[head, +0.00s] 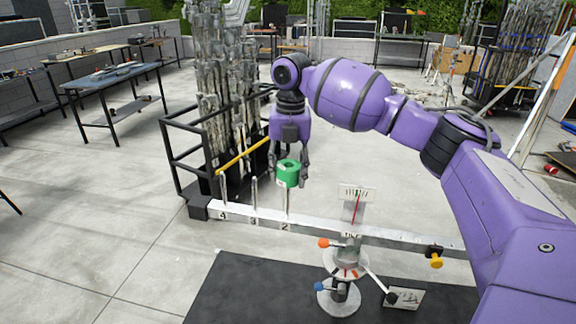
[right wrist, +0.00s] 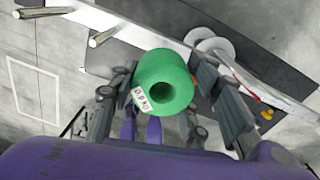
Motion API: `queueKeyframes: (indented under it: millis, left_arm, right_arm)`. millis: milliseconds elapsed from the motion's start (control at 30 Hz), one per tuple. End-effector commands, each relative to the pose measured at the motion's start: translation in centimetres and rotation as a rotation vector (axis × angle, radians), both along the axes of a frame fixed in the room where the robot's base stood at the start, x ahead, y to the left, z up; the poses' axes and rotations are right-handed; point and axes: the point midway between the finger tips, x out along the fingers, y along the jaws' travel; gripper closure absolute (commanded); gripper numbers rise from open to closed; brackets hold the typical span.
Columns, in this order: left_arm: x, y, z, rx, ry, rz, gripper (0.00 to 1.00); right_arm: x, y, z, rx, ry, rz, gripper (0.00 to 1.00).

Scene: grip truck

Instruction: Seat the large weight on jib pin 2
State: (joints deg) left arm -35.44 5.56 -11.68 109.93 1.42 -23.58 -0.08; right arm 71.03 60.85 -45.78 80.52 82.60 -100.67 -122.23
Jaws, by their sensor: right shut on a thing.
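The green weight (head: 287,175) is a thick ring with a white label. It is held between the fingers of my right gripper (head: 289,166), which points down over the jib (head: 330,224). In the right wrist view the weight (right wrist: 165,80) shows its dark centre hole, with a finger on each side. Jib pin 2 (head: 287,201) stands upright directly below the weight in the head view. The pin's top is hidden, so I cannot tell whether it has entered the hole. Pins 3 (head: 254,192) and 4 (head: 224,190) stand bare to the left. My left gripper is out of view.
A white scale plate with a red pointer (head: 357,194) rises beside the jib's pivot post, right of pin 2. A black rack (head: 190,150) with metal stands and a yellow bar is close behind the pins.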

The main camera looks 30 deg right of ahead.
Motion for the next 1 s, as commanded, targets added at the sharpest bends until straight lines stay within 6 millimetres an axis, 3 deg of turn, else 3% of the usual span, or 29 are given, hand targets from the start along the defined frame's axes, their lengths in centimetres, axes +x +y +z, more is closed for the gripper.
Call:
queueKeyframes:
  millis: [1000]
  left_arm:
    - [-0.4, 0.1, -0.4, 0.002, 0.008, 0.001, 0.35]
  right_arm:
    - [0.2, 0.2, -4.2, 0.001, -0.004, 0.001, 0.75]
